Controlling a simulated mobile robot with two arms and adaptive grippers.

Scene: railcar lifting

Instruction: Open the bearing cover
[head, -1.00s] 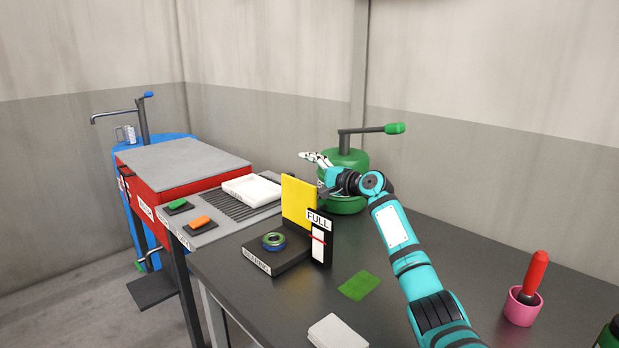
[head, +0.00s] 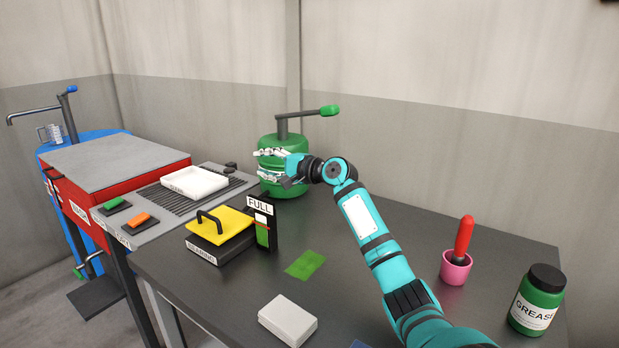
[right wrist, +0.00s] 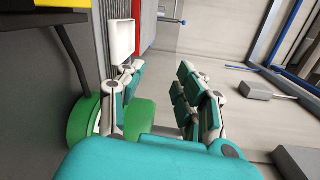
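The yellow bearing cover (head: 222,226) lies flat and closed on the black box labelled BEARING (head: 202,255). A black arched handle (head: 209,222) stands on the cover's left side. The bearing ring is hidden under the cover. My right gripper (head: 264,164) is behind the box, in front of the green pot (head: 283,185), apart from the cover. Its fingers are spread with nothing between them; they also show apart in the right wrist view (right wrist: 160,72). My left gripper is not in view.
A FULL gauge (head: 263,233) with a green fill stands right of the box. The pot has a green-tipped lever (head: 328,111). A white tray (head: 188,183), green cloth (head: 305,265), white block (head: 287,320), pink cup (head: 455,268) and grease jar (head: 537,300) stand around.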

